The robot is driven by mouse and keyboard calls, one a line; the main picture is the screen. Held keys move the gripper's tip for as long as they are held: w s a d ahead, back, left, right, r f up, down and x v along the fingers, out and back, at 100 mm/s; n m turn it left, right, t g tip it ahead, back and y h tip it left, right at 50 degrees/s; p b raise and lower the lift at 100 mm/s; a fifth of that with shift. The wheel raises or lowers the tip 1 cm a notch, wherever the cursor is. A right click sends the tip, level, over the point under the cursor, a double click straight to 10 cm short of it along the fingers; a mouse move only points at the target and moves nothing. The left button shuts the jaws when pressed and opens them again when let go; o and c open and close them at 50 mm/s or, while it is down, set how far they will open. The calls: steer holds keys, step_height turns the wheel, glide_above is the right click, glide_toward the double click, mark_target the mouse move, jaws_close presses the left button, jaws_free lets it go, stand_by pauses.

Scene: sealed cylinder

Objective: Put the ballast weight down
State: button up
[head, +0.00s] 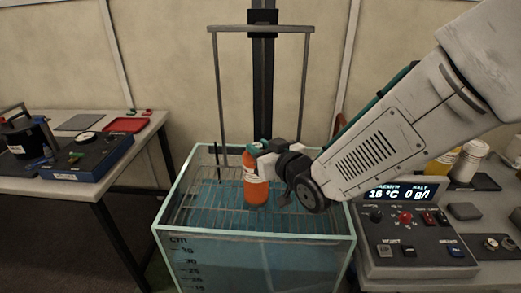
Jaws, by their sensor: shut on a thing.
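My gripper (262,158) is over the glass tank (253,236), coming in from the right. It is shut at the upper part of an orange cylinder (256,190) with a white label. The cylinder is upright above or on the wire rack (204,212) in the tank; I cannot tell whether it touches the rack. The jaws partly hide its top. I cannot make out a separate ballast weight in the jaws.
A frame with two rods (219,90) rises behind the tank. A control box (415,245) reading 16 °C and 0 g/l stands close on the right. Small round pieces (490,243) lie beside it. The left table (95,187) holds a blue device (90,157) and a red tray (126,125).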

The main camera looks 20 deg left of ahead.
steer(key=shift+s+a+f, duration=0.1)
steer(key=shift+a+f, duration=0.15)
steer(key=shift+f, duration=0.2)
steer(key=shift+f, duration=0.2)
steer(key=o, duration=1)
steer(key=shift+c, duration=0.2)
steer(key=shift+r, duration=0.1)
